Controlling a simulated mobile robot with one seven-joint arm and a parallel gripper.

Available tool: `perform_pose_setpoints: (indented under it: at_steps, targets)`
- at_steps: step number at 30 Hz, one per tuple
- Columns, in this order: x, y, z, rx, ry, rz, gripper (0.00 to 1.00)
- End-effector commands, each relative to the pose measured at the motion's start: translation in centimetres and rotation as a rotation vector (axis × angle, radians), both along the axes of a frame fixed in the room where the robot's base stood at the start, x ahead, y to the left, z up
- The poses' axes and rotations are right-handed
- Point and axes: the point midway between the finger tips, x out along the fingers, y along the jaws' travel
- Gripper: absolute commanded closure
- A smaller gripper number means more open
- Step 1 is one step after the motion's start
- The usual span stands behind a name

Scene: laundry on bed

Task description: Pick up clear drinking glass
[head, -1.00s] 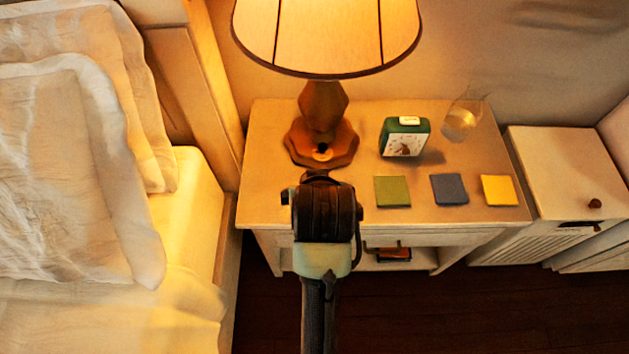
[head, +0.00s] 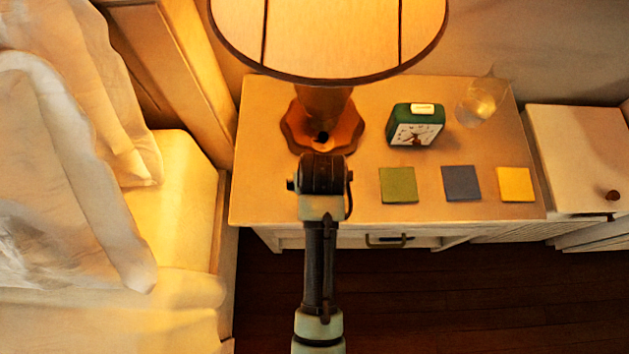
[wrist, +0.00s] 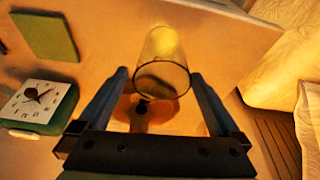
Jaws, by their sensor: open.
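The clear drinking glass (wrist: 164,58) shows in the wrist view, with its round rim towards the camera, over the pale nightstand top. My gripper (wrist: 160,75) is open, with one finger on each side of the glass's rim in the picture. I cannot tell whether either finger touches it, and nothing is visibly held. In the head view my arm covers the area in front of the lamp, so this glass and my fingertips are hidden there.
The nightstand (head: 262,195) holds a lamp (head: 322,125), a green clock (head: 416,124), green (head: 398,185), blue (head: 461,183) and yellow (head: 516,184) squares, and another clear vessel (head: 482,100) at the back right. A bed (head: 180,200) stands left, a white cabinet (head: 580,150) right.

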Motion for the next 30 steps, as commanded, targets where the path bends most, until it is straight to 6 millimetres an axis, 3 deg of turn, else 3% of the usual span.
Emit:
perform_pose_setpoints:
  at_steps: [8,15,26,30]
  targets:
    - [0.5,0.2,-2.2,0.0,0.001,0.001,0.0]
    - [1.3,0.4,-5.5,0.0,0.0,0.001,0.0]
    - [1.6,0.4,-6.2,0.0,-0.002,0.001,0.0]
    - [1.6,0.4,-6.2,0.0,-0.002,0.001,0.25]
